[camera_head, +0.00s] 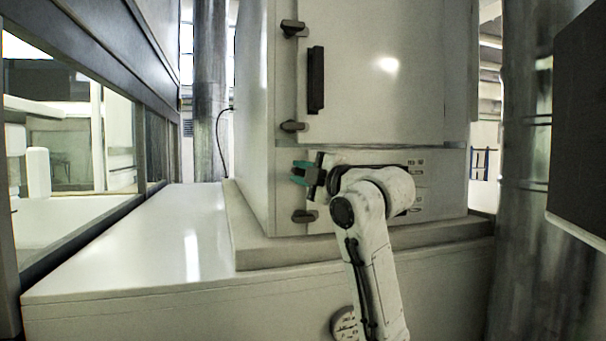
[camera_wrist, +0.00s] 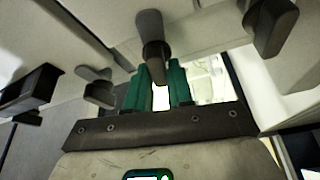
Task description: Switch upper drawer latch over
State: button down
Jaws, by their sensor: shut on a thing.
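The upper drawer latch (camera_wrist: 151,32) is a dark grey rounded lever on a pale front panel. In the wrist view its near end lies between the green fingertips of my gripper (camera_wrist: 160,72). My gripper is shut on this latch. In the head view my gripper (camera_head: 299,172) reaches from the right to the left edge of the cabinet's drawer front (camera_head: 436,190). The latch cannot be made out there behind the fingers and wrist.
A lower latch (camera_head: 305,215) sits just below my gripper and also shows in the wrist view (camera_wrist: 270,25). Above are a door latch (camera_head: 292,126), a black door handle (camera_head: 316,80) and another latch (camera_head: 292,28). The white bench top (camera_head: 150,235) at left is clear.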

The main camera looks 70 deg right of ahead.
jog(key=shift+f+n+g+y, duration=0.1)
jog(key=shift+n+g+y, duration=0.3)
jog(key=shift+n, duration=0.8)
jog(key=c, duration=1.1)
grip_release()
jog(key=shift+w, duration=0.1)
jog(key=b+v, duration=0.3)
jog(key=v, duration=0.8)
